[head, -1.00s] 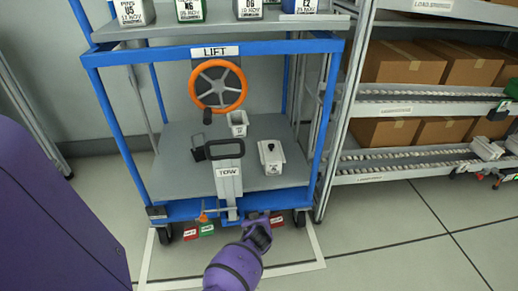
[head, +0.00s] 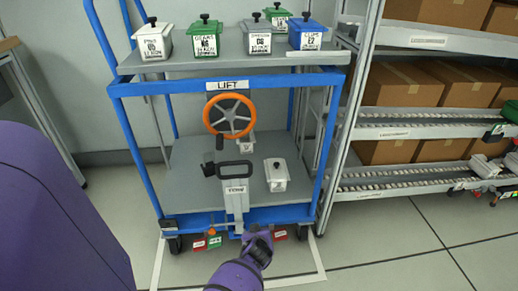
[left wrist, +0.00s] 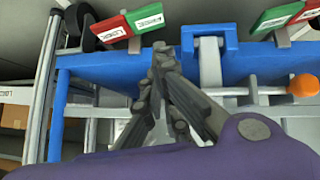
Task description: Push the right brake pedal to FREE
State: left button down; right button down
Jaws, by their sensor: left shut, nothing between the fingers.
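The right brake pedal has a red LOCK plate (head: 280,235) at the cart's lower right; my gripper hides its green side in the head view. In the left wrist view, turned upside down, the red LOCK plate (left wrist: 112,30) and green FREE plate (left wrist: 145,18) sit at upper left, beside a dark wheel. My left gripper (head: 257,230) is shut and empty at the cart's lower front edge. In the left wrist view its fingertips (left wrist: 161,50) are close to the FREE plate; I cannot tell whether they touch. My right gripper is not in view.
The left pedal's red plate (head: 199,245) and green plate (head: 214,241) sit left of the tow handle (head: 235,185). An orange knob (head: 211,231) is near them. The orange LIFT wheel (head: 229,116) is above. A shelf rack (head: 385,133) stands right. Floor in front is clear.

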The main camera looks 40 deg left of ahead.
pick_arm(q)
jog(key=shift+p+v, duration=0.65)
jog(key=shift+v, duration=1.25)
jog(key=shift+s, duration=0.1)
